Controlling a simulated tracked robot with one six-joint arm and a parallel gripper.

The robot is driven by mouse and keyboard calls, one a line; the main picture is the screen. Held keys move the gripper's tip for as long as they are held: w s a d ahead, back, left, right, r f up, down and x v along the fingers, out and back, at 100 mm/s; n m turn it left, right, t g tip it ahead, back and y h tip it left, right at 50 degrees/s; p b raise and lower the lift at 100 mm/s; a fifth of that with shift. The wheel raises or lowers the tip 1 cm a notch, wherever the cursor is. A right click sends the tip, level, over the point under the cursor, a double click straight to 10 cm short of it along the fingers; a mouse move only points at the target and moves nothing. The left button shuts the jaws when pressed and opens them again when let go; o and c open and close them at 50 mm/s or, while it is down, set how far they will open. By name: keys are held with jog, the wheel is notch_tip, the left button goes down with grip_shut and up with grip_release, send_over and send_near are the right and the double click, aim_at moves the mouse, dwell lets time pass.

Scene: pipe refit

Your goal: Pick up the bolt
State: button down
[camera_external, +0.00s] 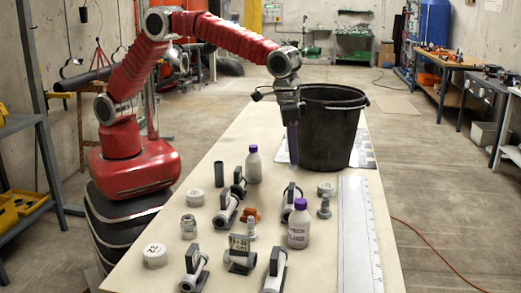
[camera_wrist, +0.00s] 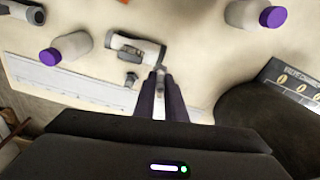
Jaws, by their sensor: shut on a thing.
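My gripper (camera_external: 292,158) points down above the far part of the table, just left of the black bucket. In the wrist view its two dark fingers (camera_wrist: 161,92) are shut on a small pale grey thing, the bolt (camera_wrist: 160,74), mostly hidden between them. In the outside view the held bolt is too small to make out. A small dark grey piece (camera_wrist: 130,79) lies by a pipe fitting in the wrist view.
The black bucket (camera_external: 330,125) stands at the table's far end, close to my gripper. Purple-capped bottles (camera_external: 253,166) (camera_external: 299,227), pipe fittings (camera_external: 227,208) and white lids (camera_external: 155,255) crowd the near table. A long white ruler (camera_external: 358,235) lies along the right edge.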

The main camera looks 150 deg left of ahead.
jog(key=shift+w+d, duration=1.9)
